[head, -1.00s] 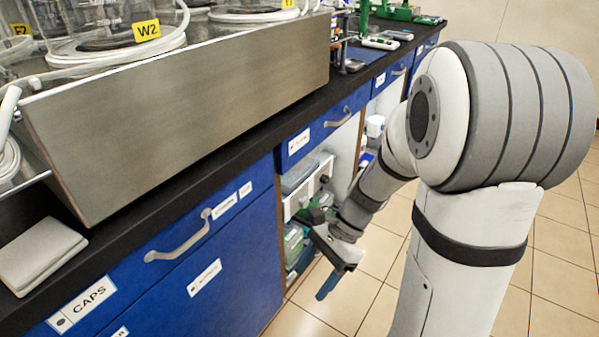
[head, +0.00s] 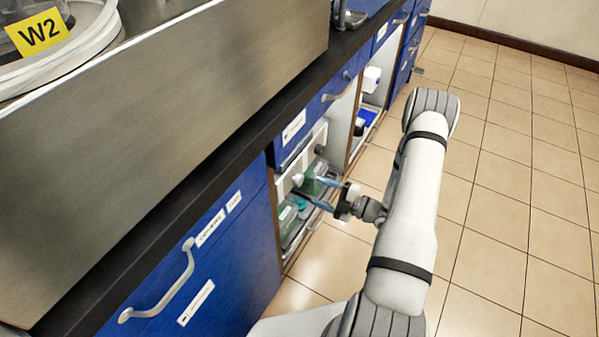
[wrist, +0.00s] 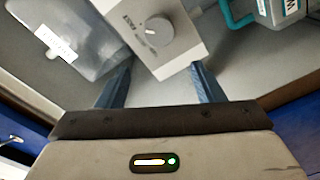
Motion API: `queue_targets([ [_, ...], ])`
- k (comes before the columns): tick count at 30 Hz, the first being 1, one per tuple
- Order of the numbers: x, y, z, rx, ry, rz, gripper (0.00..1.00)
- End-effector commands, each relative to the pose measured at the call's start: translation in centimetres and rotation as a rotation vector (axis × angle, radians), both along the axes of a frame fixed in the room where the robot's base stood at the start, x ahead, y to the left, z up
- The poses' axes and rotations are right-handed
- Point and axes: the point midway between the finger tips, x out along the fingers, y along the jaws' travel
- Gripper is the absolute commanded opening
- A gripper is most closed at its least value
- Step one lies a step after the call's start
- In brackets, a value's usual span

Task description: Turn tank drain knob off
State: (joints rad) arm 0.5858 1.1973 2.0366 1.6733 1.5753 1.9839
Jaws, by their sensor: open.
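A round grey knob (wrist: 160,31) with a white pointer mark sits on the face of a pale box (wrist: 140,14) in the wrist view. In the head view my gripper (head: 308,186) reaches into the open cabinet under the bench; the knob cannot be made out clearly there.
A translucent container with a white label (wrist: 62,45) lies left of the box. A container with a teal handle (wrist: 238,17) stands at the right. The bench edge (head: 225,130) and blue cabinet front (head: 245,255) flank the opening. Tiled floor (head: 500,230) is clear at the right.

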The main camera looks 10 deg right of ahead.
Motion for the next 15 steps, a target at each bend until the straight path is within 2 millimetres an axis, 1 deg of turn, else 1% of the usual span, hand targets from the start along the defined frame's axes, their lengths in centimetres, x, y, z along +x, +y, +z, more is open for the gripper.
queue_targets([
  [1, 0.0, -0.5, -0.7, 0.027, 0.028, -0.031, 0.61],
  [5, 0.3, -1.0, -1.4, 0.059, 0.06, -0.065, 0.61],
  [8, 1.0, -0.4, -1.6, 0.061, 0.062, -0.065, 0.61],
  [15, 3.5, 2.5, -1.6, 0.059, 0.06, -0.061, 0.61],
])
